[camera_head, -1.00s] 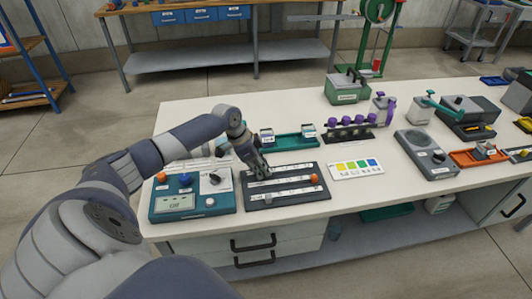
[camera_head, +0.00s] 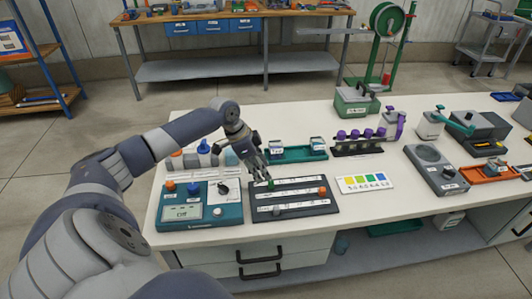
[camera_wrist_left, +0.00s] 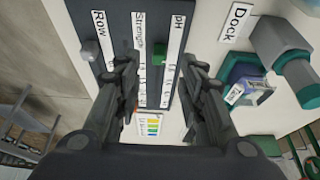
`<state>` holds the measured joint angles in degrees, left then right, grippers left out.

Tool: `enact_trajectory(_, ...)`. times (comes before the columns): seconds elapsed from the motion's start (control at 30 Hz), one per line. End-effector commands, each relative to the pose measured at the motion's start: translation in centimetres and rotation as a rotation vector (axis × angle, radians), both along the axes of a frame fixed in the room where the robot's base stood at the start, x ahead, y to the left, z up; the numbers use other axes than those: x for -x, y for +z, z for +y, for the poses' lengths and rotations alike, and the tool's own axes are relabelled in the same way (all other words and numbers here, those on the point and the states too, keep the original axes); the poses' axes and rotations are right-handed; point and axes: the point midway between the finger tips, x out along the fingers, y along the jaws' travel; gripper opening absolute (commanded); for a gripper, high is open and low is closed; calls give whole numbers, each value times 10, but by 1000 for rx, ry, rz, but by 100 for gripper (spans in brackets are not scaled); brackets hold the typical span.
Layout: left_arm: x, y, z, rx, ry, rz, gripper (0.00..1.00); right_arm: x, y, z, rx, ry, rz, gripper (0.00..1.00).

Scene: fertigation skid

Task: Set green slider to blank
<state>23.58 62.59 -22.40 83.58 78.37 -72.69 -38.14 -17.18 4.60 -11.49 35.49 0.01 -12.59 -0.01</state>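The dark slider panel (camera_head: 333,208) lies at the front of the bench with three white labelled tracks. In the left wrist view, the panel (camera_wrist_left: 112,12) shows tracks labelled Row, Strength and pH. The green slider (camera_head: 270,184) is near the left end of the far track. An orange slider (camera_head: 322,190) is at the right of the middle track, and a grey slider (camera_head: 277,211) is toward the left of the near track. My left gripper (camera_head: 264,177) points down just above the green slider. Its fingers (camera_wrist_left: 159,75) are apart, with nothing visibly held. My right gripper is out of view.
A teal control box (camera_head: 228,213) stands left of the panel, and a colour card (camera_head: 364,183) lies right. Behind are bottles (camera_head: 203,148), a green tray (camera_head: 312,154) and a rack with purple knobs (camera_head: 358,147). The bench's front strip is clear.

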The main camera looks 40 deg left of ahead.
Motion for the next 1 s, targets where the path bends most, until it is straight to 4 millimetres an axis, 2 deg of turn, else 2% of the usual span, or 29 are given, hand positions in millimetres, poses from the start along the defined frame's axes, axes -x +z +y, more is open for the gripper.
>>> enact_trajectory(0.13, 10, 28, 9, -3, 1, 0, 37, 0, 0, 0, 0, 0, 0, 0)
enact_trajectory(0.33, 17, 50, 15, -2, 1, 1, 37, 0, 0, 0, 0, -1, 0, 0)
enact_trajectory(1.0, 18, 54, 15, 0, 1, 2, 37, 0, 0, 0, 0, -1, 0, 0)
